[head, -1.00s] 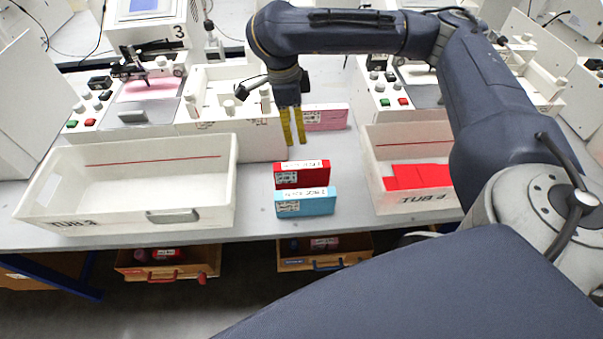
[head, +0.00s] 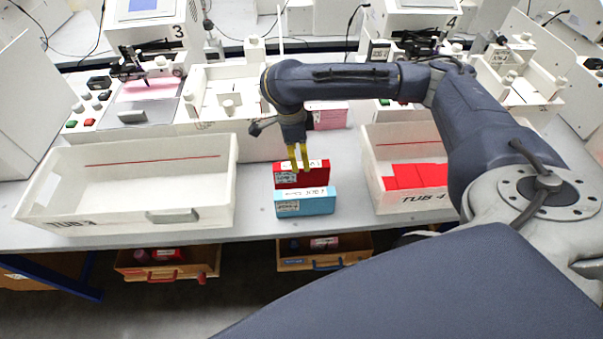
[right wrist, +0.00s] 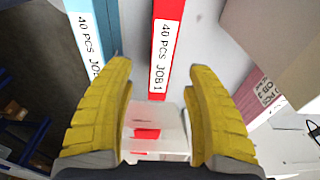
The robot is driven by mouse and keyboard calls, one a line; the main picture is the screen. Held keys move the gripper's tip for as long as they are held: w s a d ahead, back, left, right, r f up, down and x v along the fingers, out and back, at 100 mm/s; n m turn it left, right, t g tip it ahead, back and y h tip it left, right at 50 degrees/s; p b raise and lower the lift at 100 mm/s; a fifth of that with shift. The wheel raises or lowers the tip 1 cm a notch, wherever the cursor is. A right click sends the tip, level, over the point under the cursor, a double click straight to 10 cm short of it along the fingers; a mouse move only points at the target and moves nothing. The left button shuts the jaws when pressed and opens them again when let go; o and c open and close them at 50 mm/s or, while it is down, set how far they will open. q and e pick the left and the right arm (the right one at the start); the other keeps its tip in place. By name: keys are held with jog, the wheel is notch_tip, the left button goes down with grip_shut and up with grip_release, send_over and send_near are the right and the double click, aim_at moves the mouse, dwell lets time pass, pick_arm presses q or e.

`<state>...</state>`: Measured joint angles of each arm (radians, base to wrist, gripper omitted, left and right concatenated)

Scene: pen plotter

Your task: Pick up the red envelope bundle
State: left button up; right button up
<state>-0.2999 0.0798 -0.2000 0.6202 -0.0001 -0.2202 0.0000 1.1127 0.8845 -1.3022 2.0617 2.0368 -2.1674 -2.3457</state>
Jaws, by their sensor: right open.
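The red envelope bundle (head: 287,176) stands on the table in the head view, between the two tubs. It is just behind the blue bundle (head: 306,205) and in front of the pink bundle (head: 329,116). My right gripper (head: 300,168) is open, pointing down, with its yellow fingertips at the red bundle's top edge in that view. In the right wrist view, the red bundle (right wrist: 178,20) lies ahead between the open fingers (right wrist: 160,85), and nothing is held. The blue bundle (right wrist: 108,25) is left of it. My left gripper is not seen.
Tub 3 (head: 130,222), empty, stands to the left. Tub 4 (head: 375,190) stands to the right with red envelopes (head: 408,176) inside. Plotter machines line the back. Open drawers (head: 325,262) hang below the table's front edge. Bare table lies around the bundles.

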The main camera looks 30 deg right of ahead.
aim_at(301, 165)
jog(key=shift+d+f, duration=0.15)
jog(key=shift+f, duration=1.15)
jog(key=shift+d+f, duration=0.15)
jog(key=shift+f, duration=1.15)
grip_shut()
